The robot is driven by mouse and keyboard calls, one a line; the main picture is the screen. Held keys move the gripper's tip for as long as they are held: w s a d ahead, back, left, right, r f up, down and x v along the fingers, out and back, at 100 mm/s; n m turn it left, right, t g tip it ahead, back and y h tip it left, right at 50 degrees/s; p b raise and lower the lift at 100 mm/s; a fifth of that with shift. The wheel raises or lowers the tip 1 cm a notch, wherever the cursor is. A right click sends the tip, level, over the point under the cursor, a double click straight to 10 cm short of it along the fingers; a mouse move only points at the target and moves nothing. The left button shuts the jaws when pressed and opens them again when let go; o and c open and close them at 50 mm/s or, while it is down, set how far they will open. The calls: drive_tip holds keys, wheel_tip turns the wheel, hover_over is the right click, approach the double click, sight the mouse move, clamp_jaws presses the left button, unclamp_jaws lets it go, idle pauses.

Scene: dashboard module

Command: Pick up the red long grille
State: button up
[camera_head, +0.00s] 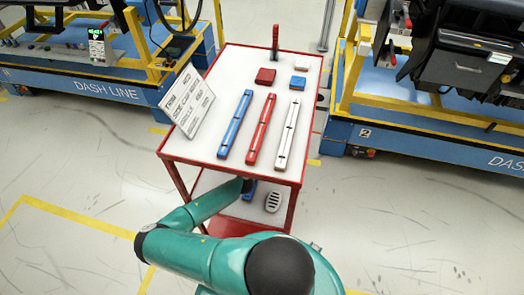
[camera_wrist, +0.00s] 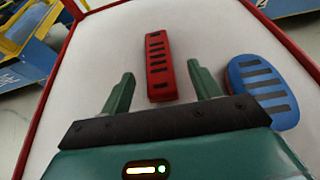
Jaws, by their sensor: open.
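In the wrist view the red long grille (camera_wrist: 157,62), with dark slots across it, lies on a white shelf (camera_wrist: 95,50) with a red rim. My gripper (camera_wrist: 160,78) is open and empty. Its two green fingers stand either side of the grille's near part in the picture; I cannot tell the height gap. In the head view my arm reaches toward the cart's lower shelf, and the gripper end is mostly hidden by the arm and the upper shelf. I cannot make out the red grille there.
A blue oval grille (camera_wrist: 262,90) lies close right of the red grille. A pale oval grille (camera_head: 273,201) is on the lower shelf. The cart's top (camera_head: 222,88) overhangs, carrying blue (camera_head: 235,125), red (camera_head: 262,130) and white (camera_head: 288,135) strips and a sign (camera_head: 188,101).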

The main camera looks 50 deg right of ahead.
drive_tip(key=x, duration=0.5)
drive_tip(key=shift+w, duration=0.2)
drive_tip(key=shift+c, duration=0.2)
drive_tip(key=c, duration=1)
